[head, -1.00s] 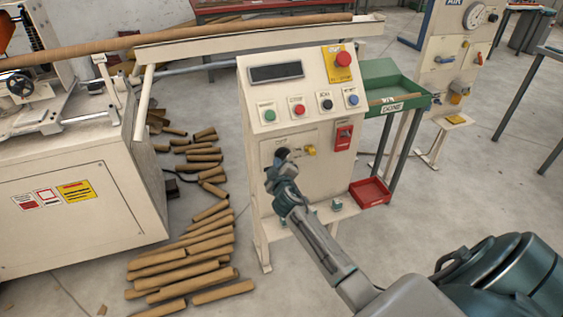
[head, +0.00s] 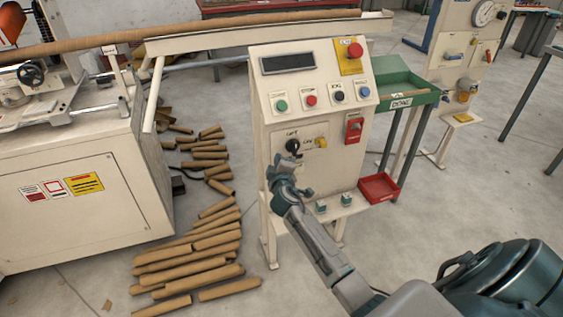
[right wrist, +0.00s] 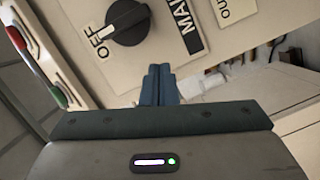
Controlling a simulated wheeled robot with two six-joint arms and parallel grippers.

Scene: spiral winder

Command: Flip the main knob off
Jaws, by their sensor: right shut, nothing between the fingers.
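The main knob is a black rotary knob (head: 292,146) on the front of the cream control cabinet (head: 268,140). In the right wrist view the knob (right wrist: 128,22) is at the top, beside an OFF label and a MAIN label. Its raised grip lies slanted, with one end towards OFF. My right gripper (head: 284,166) is just below the knob in the head view, apart from it. In the right wrist view its blue-grey fingers (right wrist: 158,84) are together and empty, below the knob. My left gripper is not in view.
A yellow knob (head: 321,142) and a red switch (head: 354,128) are right of the main knob. Coloured buttons (head: 311,100) and a red emergency stop (head: 355,50) are above. A red tray (head: 379,188) sits low at right. Cardboard tubes (head: 190,260) cover the floor at left.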

